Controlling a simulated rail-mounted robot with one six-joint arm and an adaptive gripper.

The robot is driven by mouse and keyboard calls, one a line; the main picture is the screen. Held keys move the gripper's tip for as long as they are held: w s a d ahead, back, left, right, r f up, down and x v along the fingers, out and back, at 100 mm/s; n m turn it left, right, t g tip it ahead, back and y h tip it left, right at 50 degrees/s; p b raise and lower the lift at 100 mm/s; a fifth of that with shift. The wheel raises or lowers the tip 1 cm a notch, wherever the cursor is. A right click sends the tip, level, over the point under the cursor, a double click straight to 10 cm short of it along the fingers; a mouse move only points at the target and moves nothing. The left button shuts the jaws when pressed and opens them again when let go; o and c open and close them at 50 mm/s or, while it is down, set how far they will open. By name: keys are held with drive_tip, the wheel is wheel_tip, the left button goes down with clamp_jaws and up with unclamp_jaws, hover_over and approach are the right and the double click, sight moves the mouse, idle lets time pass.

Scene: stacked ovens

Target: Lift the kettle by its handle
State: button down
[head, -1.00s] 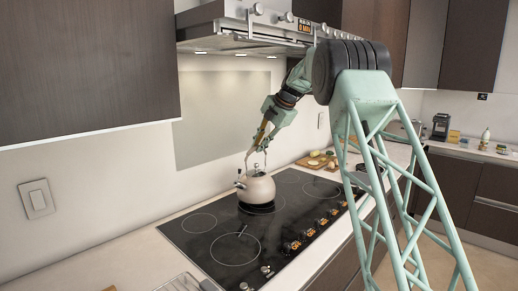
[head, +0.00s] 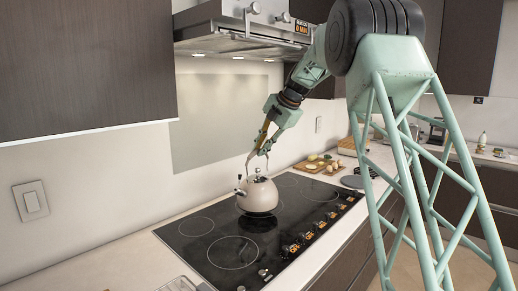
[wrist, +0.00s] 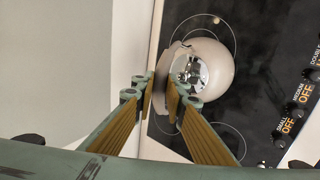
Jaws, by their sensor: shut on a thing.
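The cream kettle (head: 259,196) with a silver lid stands upright over the middle of the black cooktop (head: 197,247). Its spout points left in the head view. I cannot tell whether its base touches the glass. My gripper (head: 259,153) is above the kettle, pointing down, with its fingers at the raised handle. In the wrist view the kettle (wrist: 212,66) is seen from above. There my gripper (wrist: 162,92) is shut on the handle (wrist: 168,56), which passes between the two fingertips. The fingertips partly hide the handle.
A range hood (head: 240,40) hangs above the cooktop, with a dark cabinet (head: 85,65) at the left. Control knobs (head: 305,238) line the cooktop's right edge. A cutting board with food (head: 318,165) lies on the counter behind. The front of the cooktop is clear.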

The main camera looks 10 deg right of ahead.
drive_tip(key=s+r, duration=0.1)
drive_tip(key=s, duration=0.7)
drive_tip(key=shift+d, duration=0.15)
drive_tip(key=shift+s, duration=0.1)
idle(0.7)
